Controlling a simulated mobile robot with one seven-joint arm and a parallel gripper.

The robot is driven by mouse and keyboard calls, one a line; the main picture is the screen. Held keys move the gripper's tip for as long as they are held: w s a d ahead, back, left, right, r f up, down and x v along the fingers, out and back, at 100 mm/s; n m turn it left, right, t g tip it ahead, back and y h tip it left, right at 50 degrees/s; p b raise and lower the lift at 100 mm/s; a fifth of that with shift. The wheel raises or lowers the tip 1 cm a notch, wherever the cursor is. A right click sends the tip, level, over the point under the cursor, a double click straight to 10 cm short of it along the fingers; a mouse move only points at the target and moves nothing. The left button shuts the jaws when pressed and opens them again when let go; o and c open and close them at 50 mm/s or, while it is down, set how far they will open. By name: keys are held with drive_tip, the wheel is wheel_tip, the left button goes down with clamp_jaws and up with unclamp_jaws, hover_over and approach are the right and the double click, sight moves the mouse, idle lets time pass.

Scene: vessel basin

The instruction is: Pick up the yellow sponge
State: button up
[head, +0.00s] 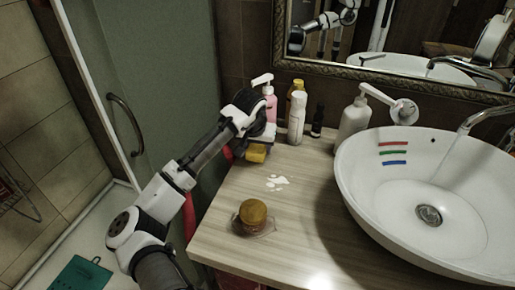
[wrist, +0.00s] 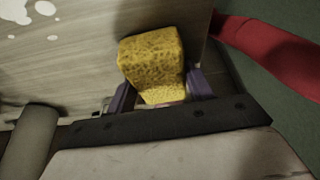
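The yellow sponge (head: 256,153) is at the far left edge of the wooden counter, below my gripper (head: 252,140). In the wrist view the sponge (wrist: 152,58) is a porous yellow block, and its lower end lies between the two dark fingers of my gripper (wrist: 162,92). One finger is on each side, close against it or nearly so. I cannot tell whether the fingers press on it, or whether it still rests on the counter.
Behind my gripper stand a pink pump bottle (head: 269,103), a white bottle (head: 297,118) and a white dispenser (head: 354,122). A jar with an amber lid (head: 253,213) stands in front. White spilled spots (head: 277,183) lie mid-counter. The basin (head: 375,195) fills the right.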

drive_tip(key=c, duration=0.4)
drive_tip(key=shift+r, duration=0.15)
drive_tip(key=shift+c, duration=0.2)
wheel_tip(320, 180, up, 20)
drive_tip(key=b, duration=0.2)
drive_tip(key=shift+b, duration=0.35)
